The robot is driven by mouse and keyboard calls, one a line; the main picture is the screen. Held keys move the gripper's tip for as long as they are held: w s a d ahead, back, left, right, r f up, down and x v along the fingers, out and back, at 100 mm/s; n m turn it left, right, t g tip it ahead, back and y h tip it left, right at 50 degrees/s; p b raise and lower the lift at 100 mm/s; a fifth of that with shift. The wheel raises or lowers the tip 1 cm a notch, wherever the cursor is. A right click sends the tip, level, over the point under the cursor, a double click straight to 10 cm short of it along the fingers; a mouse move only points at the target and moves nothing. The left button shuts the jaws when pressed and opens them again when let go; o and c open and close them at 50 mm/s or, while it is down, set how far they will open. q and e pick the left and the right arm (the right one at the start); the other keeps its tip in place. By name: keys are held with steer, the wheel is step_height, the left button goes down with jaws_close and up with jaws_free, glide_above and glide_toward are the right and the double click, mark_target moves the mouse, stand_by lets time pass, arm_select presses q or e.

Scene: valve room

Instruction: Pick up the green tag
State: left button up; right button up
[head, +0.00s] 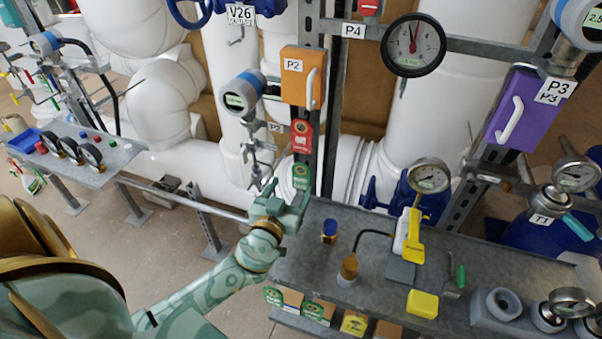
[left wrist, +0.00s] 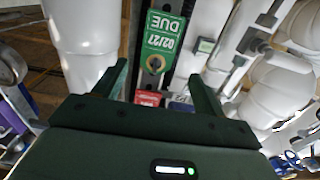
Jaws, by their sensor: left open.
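The green tag (head: 301,174) hangs below a red tag (head: 301,137) on the grey upright under the orange box. In the left wrist view the green tag (left wrist: 160,40) appears upside down, with "02/27 DUE" in white letters and a hole at one end. My left gripper (head: 288,192) is open and empty, close to the green tag. In the left wrist view the green tag lies just beyond the fingertips (left wrist: 160,72), roughly in line with the gap between them. I cannot tell the exact distance. My right gripper is not in view.
The orange P2 box (head: 294,78) is above the tags. Small pipework (head: 256,150) stands just left of them. The metal bench (head: 300,255) lies below right, with a blue-capped jar (head: 329,231), a yellow block (head: 422,304) and gauges.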

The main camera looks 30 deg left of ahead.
mark_target(306, 161)
arm_select(q)
steer(key=x, duration=0.3)
steer(key=shift+w, duration=0.1)
steer(key=shift+w+a, duration=0.1)
steer(key=shift+w, duration=0.15)
steer(key=shift+w+r+p, duration=0.15)
steer(key=shift+w+p, duration=0.15)
steer(key=p+x, duration=0.1)
steer(key=x, duration=0.3)
steer(key=shift+r, duration=0.2)
steer(key=shift+w, duration=0.35)
steer(key=shift+s, duration=0.1)
steer(key=c, duration=1)
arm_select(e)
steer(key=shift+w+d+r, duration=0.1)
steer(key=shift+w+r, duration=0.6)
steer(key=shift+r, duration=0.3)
